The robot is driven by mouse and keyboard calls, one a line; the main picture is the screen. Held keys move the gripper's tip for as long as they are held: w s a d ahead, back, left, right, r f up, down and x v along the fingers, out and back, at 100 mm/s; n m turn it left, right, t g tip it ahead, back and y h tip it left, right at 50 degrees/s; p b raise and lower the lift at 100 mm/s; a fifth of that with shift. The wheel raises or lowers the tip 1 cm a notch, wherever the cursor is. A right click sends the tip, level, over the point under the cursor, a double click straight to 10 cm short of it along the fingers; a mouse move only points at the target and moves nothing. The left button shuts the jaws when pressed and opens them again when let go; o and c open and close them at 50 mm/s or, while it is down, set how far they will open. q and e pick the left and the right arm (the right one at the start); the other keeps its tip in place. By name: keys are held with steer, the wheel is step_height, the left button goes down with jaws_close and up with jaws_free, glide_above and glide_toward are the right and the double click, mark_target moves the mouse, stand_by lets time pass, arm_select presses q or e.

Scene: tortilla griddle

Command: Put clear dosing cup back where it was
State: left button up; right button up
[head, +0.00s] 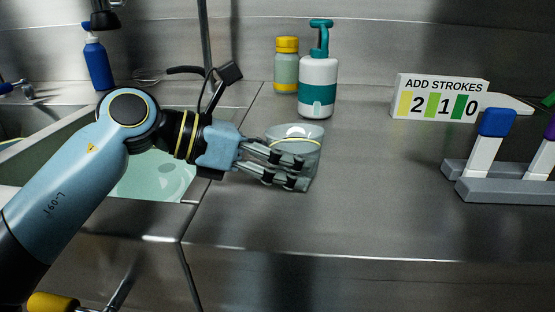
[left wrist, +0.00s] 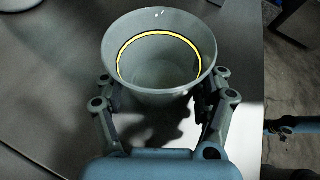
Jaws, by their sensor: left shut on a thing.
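The clear dosing cup (head: 312,148) is see-through grey with a yellow ring line near its rim. It is upright, on or just above the steel counter; I cannot tell which. My left gripper (head: 292,168) comes from the left and is shut around the cup's sides. In the left wrist view the cup (left wrist: 160,75) stands between the two fingers of the left gripper (left wrist: 163,98), and it looks empty inside. My right gripper is not in view.
A white and teal pump bottle (head: 318,88) and a yellow-capped jar (head: 286,70) stand behind the cup. At right are a sign reading "ADD STROKES 2 1 0" (head: 438,98) and a grey rack (head: 500,190) with coloured-top tools. A sink basin (head: 40,165) lies left. The counter's front middle is clear.

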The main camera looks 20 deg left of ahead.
arm_select(q)
steer(key=shift+d+r, duration=0.1)
steer(key=shift+r, duration=0.05)
steer(key=shift+s+d+r, duration=0.15)
steer(key=shift+s+d, duration=0.1)
steer(key=shift+f, duration=0.2)
steer(key=shift+a+f, duration=0.1)
steer(key=shift+f, duration=0.1)
steer(key=o, duration=0.9)
steer(key=shift+w+r, duration=0.1)
steer(key=o, duration=0.4)
steer(key=shift+c, duration=0.2)
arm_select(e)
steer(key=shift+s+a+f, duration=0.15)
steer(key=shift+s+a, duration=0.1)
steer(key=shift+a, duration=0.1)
